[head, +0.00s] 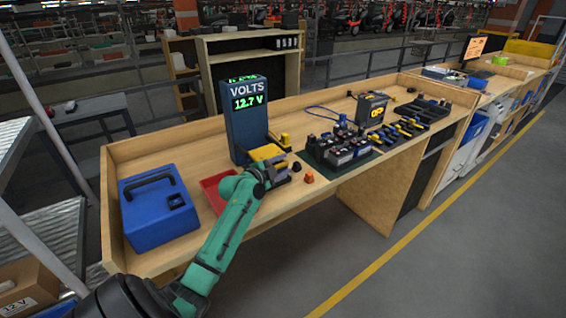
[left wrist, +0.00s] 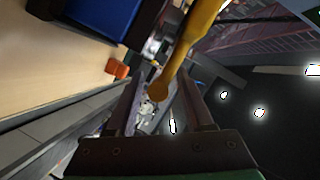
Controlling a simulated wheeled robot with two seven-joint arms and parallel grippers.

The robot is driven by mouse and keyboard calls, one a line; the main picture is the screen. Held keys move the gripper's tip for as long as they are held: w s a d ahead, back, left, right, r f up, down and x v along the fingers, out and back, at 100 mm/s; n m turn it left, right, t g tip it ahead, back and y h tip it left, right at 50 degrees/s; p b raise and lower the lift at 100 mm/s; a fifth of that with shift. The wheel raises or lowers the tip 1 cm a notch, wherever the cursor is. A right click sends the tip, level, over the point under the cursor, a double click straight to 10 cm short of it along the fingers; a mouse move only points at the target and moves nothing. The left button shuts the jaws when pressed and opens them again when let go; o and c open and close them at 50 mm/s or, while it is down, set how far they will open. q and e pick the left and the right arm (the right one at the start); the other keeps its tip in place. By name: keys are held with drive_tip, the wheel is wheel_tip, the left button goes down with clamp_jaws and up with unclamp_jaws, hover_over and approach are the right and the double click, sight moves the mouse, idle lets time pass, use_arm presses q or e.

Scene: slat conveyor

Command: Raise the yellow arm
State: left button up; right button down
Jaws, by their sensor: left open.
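The yellow arm (left wrist: 187,45) shows in the left wrist view as a slim bar with a rounded end. That end lies between my two fingers, which stand apart on either side of it; whether either touches it I cannot tell. In the head view, yellow parts (head: 266,152) show at the foot of the dark blue voltmeter (head: 247,122), which reads 12.7 V. My left gripper (head: 280,172) is open right beside these parts and partly hides them. It also shows in the left wrist view (left wrist: 160,78). My right gripper is not in view.
A blue case (head: 150,225) and a red tray (head: 214,190) lie left of my gripper. A small orange piece (head: 309,177) sits near the wooden bench's front edge. Several batteries stand on a dark mat (head: 318,166) to the right, with tools beyond.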

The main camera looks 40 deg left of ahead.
use_arm(q)
drive_tip(key=shift+f, duration=0.1)
clamp_jaws()
drive_tip(key=shift+f, duration=0.1)
